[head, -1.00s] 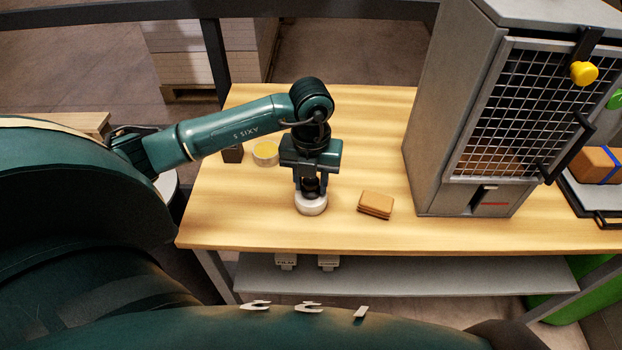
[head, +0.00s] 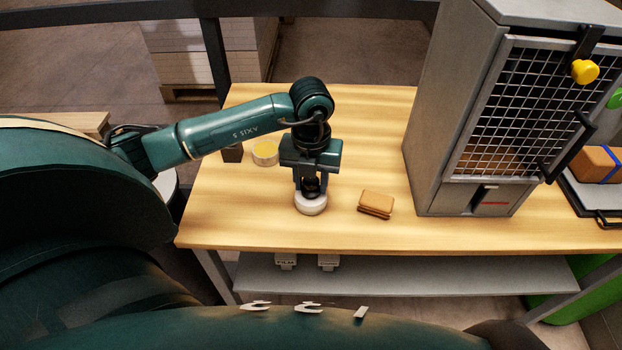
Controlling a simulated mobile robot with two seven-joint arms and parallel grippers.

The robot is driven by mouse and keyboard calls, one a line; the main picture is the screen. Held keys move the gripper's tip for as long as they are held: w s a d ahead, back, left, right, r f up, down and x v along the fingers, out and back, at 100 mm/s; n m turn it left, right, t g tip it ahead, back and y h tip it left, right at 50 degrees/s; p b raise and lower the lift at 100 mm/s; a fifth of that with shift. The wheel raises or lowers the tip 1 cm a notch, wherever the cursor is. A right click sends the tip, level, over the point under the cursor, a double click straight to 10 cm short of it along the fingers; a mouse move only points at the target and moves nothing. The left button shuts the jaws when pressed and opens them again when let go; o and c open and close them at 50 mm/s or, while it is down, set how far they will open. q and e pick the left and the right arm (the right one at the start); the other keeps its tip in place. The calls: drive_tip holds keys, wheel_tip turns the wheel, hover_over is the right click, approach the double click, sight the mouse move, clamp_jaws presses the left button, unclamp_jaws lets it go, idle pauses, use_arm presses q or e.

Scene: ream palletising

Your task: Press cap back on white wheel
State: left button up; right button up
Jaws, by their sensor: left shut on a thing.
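The white wheel (head: 311,205) lies flat on the wooden table, near the front edge. My left gripper (head: 311,192) points straight down over it, with its fingertips at the wheel's top. It is shut on a small dark round piece (head: 312,184), which looks like the cap, right above the middle of the wheel. The fingers partly hide this piece, and I cannot tell whether it is seated in the wheel. My right gripper is not in view.
A stack of brown pads (head: 376,203) lies right of the wheel. Behind the arm are a round tin with a yellow top (head: 265,153) and a dark block (head: 232,153). A grey cabinet with a mesh door (head: 520,110) stands at the right. The table's left front is clear.

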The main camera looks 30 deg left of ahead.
use_arm(q)
drive_tip(key=shift+f, duration=0.1)
idle(0.6)
drive_tip(key=o, duration=1.5)
drive_tip(key=shift+r+p, duration=2.5)
drive_tip(key=shift+r, duration=1.05)
clamp_jaws()
